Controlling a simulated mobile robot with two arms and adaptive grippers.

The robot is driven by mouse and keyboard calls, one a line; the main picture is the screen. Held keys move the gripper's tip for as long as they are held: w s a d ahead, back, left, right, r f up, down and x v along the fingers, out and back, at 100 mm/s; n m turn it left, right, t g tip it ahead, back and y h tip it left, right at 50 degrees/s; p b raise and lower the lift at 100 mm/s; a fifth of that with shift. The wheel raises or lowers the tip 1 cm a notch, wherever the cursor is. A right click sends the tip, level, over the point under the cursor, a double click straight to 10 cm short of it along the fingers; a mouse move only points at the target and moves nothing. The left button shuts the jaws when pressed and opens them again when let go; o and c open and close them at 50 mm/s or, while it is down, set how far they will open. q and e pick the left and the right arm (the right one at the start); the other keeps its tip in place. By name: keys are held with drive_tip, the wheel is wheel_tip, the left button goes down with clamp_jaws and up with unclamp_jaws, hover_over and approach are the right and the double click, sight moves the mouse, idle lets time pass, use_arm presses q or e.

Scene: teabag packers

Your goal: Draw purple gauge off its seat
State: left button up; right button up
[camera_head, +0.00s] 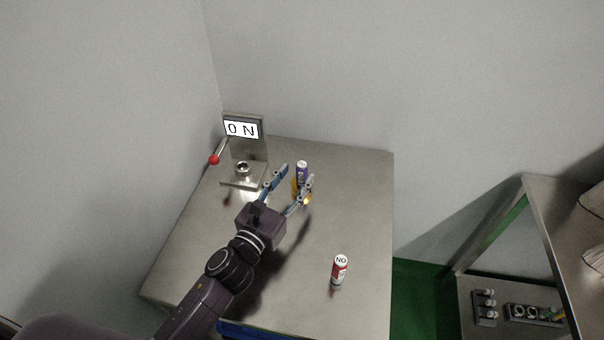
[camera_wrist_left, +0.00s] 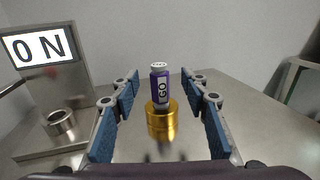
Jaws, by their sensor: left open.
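The purple gauge (camera_head: 301,171), labelled GO, stands upright on the table; it also shows in the left wrist view (camera_wrist_left: 160,84). Its lower end meets a gold cylindrical piece (camera_wrist_left: 162,122), which hides its base. I cannot tell how deep it sits. My left gripper (camera_head: 292,174) is open. Its blue-padded fingers lie either side of the gold piece and gauge in the left wrist view (camera_wrist_left: 165,92), with visible gaps on both sides. My right gripper is not in view.
A red gauge (camera_head: 340,269) labelled NO stands at the table's front right. A metal stand with an ON sign (camera_head: 242,128), a ring-shaped holder (camera_head: 242,168) and a red-knobbed lever (camera_head: 214,159) is at the back left. A shelf (camera_head: 568,200) stands at right.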

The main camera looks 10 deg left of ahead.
sight(299, 172)
use_arm(q)
drive_tip(key=shift+p+x, duration=0.35)
drive_tip(key=shift+x, duration=1.95)
drive_tip(key=shift+f, duration=0.2)
clamp_jaws()
